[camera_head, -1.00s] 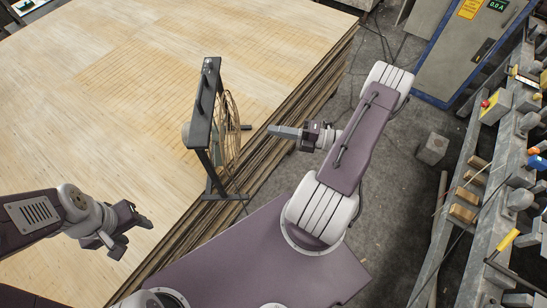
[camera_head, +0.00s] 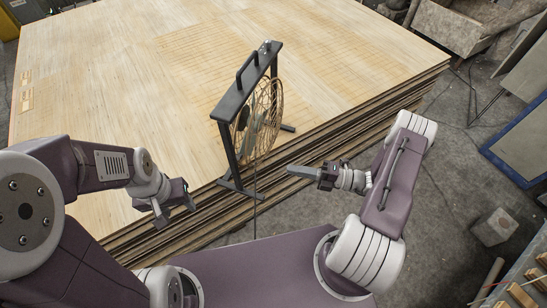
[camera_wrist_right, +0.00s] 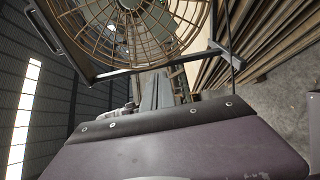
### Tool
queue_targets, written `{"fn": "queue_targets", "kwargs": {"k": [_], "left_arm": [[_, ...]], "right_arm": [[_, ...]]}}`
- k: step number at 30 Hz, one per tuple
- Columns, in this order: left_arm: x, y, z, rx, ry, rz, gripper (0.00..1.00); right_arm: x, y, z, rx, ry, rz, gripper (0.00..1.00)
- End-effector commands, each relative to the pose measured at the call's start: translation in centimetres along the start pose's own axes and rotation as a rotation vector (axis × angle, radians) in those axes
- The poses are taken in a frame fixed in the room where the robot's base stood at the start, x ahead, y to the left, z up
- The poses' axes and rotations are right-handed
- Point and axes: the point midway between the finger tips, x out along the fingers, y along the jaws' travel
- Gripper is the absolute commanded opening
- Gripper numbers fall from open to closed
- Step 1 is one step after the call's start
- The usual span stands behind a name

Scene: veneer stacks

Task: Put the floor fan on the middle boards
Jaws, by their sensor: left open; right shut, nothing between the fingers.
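The floor fan (camera_head: 265,124), a wire cage in a dark upright frame with a top handle, stands on the near edge of a large stack of pale boards (camera_head: 130,75). I cannot tell whether this stack is the middle boards. My left gripper (camera_head: 177,208) is open and empty, left of the fan and apart from it. My right gripper (camera_head: 305,171) is shut and empty, to the right of the fan's lower part, apart from it. In the right wrist view, the fan's cage (camera_wrist_right: 135,25) and frame show beyond the shut fingers (camera_wrist_right: 156,92).
My base is close to the stack's near edge. Grey floor (camera_head: 440,190) lies to the right, with a small concrete block (camera_head: 494,227) on it. A blue-edged panel (camera_head: 522,145) stands at the far right. A cable hangs down from the fan.

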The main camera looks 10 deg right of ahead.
Motion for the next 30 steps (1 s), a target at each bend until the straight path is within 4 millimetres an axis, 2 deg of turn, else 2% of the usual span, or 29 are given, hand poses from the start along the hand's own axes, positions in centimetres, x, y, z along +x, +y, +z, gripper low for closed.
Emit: {"fn": "queue_targets", "kwargs": {"k": [1,7,12,17,30], "left_arm": [[-0.3,0.0,0.0,0.0,0.0,0.0,0.52],[-0.8,0.0,-0.1,0.0,0.0,0.0,0.52],[-0.7,0.0,-0.1,0.0,0.0,0.0,0.52],[-0.8,0.0,-0.1,0.0,0.0,0.0,0.52],[-0.5,0.0,0.0,0.0,0.0,0.0,0.52]], "right_arm": [[1.2,0.2,-0.2,0.003,0.007,0.001,0.0],[5.4,0.1,-0.2,0.001,0.006,0.001,0.0],[7.2,0.0,1.9,-0.002,0.001,-0.001,0.0],[8.0,0.0,2.7,-0.001,-0.001,0.0,0.0],[8.4,-0.1,3.1,-0.001,0.0,0.0,0.0]]}}
